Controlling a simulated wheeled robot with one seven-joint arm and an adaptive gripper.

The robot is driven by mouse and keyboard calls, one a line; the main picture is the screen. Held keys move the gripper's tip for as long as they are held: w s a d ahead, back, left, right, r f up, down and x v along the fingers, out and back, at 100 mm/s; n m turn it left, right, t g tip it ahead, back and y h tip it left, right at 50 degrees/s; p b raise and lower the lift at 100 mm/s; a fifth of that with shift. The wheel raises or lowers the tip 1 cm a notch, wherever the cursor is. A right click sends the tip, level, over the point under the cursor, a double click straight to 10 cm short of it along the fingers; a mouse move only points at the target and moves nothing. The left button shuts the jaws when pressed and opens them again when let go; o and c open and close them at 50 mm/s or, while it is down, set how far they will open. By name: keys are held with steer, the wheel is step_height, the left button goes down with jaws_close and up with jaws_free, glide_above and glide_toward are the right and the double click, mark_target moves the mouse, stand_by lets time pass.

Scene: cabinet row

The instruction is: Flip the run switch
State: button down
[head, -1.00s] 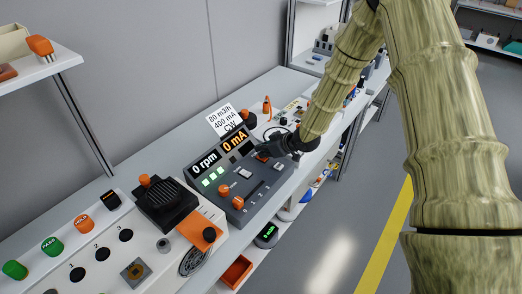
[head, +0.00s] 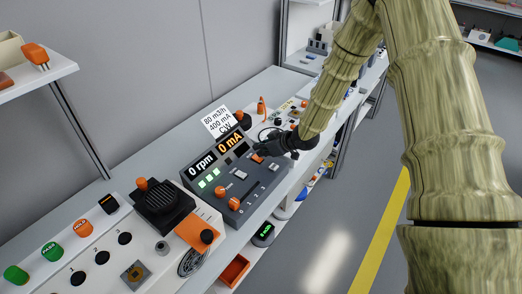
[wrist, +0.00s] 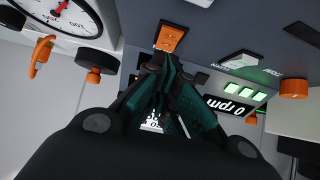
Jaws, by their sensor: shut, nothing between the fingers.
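The grey control panel (head: 213,220) carries a "0 rpm" display (head: 200,166), a "0 mA" display (head: 231,142), green lights, knobs and a slider. An orange rocker switch (wrist: 169,38) sits on the panel just beyond my fingertips in the wrist view. It also shows in the head view (head: 257,158), partly hidden below my gripper (head: 261,148). I cannot read a label that marks it as the run switch. My gripper (wrist: 163,62) is shut and empty, pointing at the rocker's near edge. I cannot tell whether it touches.
A round gauge (wrist: 62,12), an orange hook (wrist: 41,55) and a black knob (wrist: 95,65) are left of my fingers in the wrist view. A black-and-orange device (head: 165,205) stands left of the panel.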

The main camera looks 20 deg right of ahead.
step_height(320, 180, up, 2)
steer(key=shift+s+r+p, duration=0.1)
steer(key=shift+r+p, duration=0.1)
steer(key=shift+p, duration=0.45)
steer(key=shift+s+d+b, duration=0.3)
steer(key=shift+b, duration=0.2)
steer(key=b+v, duration=0.1)
steer(key=v, duration=0.8)
steer(key=shift+b, duration=0.3)
steer(key=shift+s+f, duration=0.15)
